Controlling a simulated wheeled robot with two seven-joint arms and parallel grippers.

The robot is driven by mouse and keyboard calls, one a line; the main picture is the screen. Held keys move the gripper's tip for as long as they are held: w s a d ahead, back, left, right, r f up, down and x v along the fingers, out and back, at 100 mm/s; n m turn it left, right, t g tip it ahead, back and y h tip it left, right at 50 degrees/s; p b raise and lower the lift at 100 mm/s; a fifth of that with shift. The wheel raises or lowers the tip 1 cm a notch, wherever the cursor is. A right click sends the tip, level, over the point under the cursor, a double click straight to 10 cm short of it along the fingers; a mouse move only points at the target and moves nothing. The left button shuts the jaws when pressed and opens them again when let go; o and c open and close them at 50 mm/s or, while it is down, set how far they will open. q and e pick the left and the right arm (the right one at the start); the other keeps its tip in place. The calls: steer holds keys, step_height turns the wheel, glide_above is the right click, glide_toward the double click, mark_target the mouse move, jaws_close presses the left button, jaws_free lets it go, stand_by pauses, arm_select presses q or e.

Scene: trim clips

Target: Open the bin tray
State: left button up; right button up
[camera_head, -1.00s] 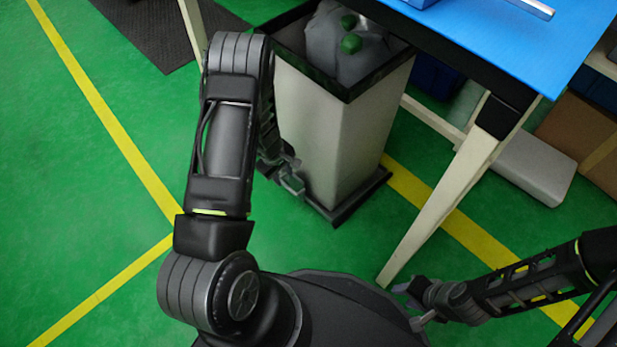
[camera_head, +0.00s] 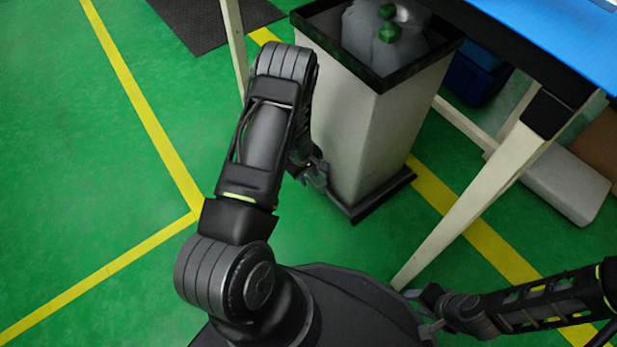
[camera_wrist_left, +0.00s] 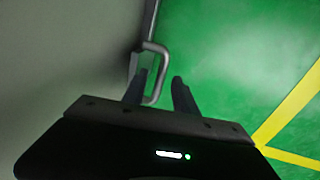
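The bin (camera_head: 372,125) is tall and pale, with a black rim and black base. My left gripper (camera_head: 322,180) is low beside the bin's left side. In the left wrist view, a thin metal loop handle (camera_wrist_left: 158,48) sticks out from the pale bin wall (camera_wrist_left: 60,60). The left gripper's fingers (camera_wrist_left: 158,92) are apart, with the lower part of the handle between or just behind them. My right gripper (camera_head: 428,328) is at the lower right, away from the bin; its fingers are unclear.
A white box (camera_head: 555,180) lies under the table. Green floor with yellow lines is clear on the left.

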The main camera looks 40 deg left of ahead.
arm_select(q)
steer(key=shift+f, duration=0.1)
steer(key=shift+c, duration=0.3)
jaws_close()
stand_by(1.1)
